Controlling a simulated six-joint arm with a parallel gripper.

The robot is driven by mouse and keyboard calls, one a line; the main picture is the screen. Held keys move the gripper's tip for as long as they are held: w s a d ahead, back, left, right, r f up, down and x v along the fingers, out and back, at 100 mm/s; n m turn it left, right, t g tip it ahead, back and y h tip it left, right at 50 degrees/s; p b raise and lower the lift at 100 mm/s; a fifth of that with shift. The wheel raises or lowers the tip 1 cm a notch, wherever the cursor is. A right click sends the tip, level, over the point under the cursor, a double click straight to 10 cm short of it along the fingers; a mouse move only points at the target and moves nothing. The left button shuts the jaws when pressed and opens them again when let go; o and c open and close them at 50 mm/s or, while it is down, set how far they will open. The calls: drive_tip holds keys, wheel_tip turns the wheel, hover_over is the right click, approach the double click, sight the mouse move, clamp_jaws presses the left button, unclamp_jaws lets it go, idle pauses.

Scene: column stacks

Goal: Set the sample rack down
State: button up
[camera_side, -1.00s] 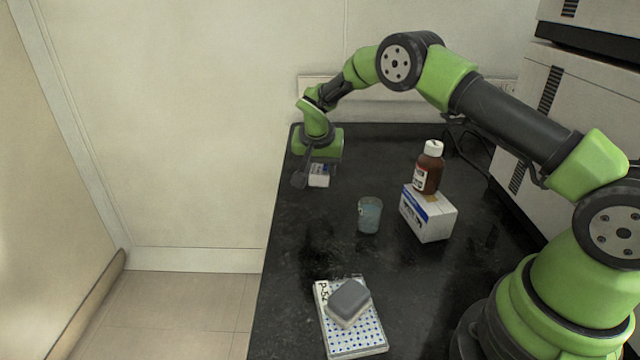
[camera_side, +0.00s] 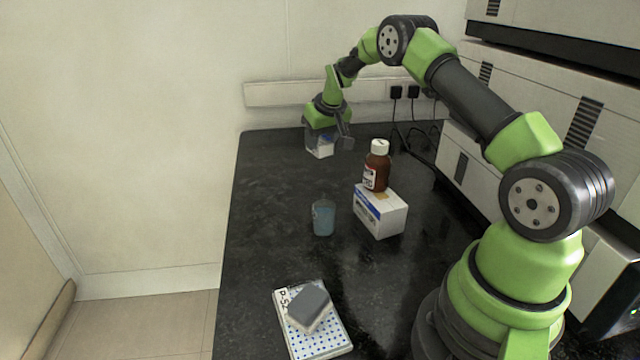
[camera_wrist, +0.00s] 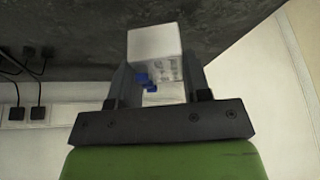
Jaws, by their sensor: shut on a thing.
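A small white block with printed marks (camera_side: 322,149), which I take for the sample rack, is in my gripper (camera_side: 328,143) near the back edge of the bench. In the wrist view the white block (camera_wrist: 154,45) sits between the two dark fingers of my gripper (camera_wrist: 158,76), with blue bits showing on its near side. The fingers are shut on it. I cannot tell whether its underside touches the bench or hangs just above it.
On the black bench (camera_side: 265,195) stand a bluish cup (camera_side: 323,219) and a white-blue box (camera_side: 381,212) carrying a brown bottle (camera_side: 377,170). In front, a blue-dotted white case (camera_side: 318,343) carries a grey-topped block (camera_side: 309,308). Cables (camera_side: 414,115) hang at the back right.

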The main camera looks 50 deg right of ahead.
wheel_tip(320, 180, down, 10)
drive_tip(key=shift+r, duration=0.25)
drive_tip(key=shift+f, duration=0.1)
drive_tip(key=o, duration=0.9)
drive_tip(key=shift+o, duration=0.2)
